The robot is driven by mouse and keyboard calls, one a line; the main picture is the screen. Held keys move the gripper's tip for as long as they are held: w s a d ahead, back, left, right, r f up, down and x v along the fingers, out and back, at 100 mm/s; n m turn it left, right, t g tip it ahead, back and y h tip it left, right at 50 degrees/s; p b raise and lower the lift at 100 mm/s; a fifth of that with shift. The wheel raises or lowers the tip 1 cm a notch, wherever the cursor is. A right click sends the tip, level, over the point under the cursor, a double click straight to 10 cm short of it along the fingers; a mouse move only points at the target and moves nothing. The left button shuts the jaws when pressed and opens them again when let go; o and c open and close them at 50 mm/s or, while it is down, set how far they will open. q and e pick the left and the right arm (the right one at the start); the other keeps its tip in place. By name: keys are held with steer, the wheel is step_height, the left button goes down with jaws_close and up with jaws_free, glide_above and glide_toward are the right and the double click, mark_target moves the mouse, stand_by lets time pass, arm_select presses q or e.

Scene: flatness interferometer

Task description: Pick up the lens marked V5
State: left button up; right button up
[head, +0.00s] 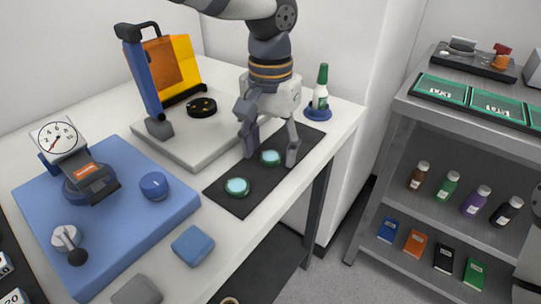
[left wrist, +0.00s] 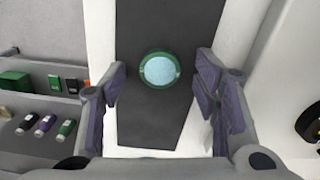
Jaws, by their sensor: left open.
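Two round lenses with pale blue glass and green rims lie on a black mat (head: 220,199). The near lens (head: 237,187) is clear of my gripper. The far lens (head: 270,158) is between the fingers of my left gripper (head: 270,155), which is open and points down. In the left wrist view one lens (left wrist: 160,70) sits on the mat (left wrist: 150,123) between the spread fingers, with gaps on both sides. No V5 marking can be read on either lens. My right gripper is not in view.
A green-capped bottle (head: 320,90) stands on a blue base behind the gripper. An orange-windowed device (head: 172,65) and a blue dial-gauge plate (head: 125,214) stand left. A blue block (head: 193,246) lies near the table edge. A grey shelf (head: 385,160) stands right, across a gap.

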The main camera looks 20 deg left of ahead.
arm_select(q)
steer(key=shift+r, duration=0.1)
steer(key=c, duration=1.1)
steer(key=shift+r, duration=0.1)
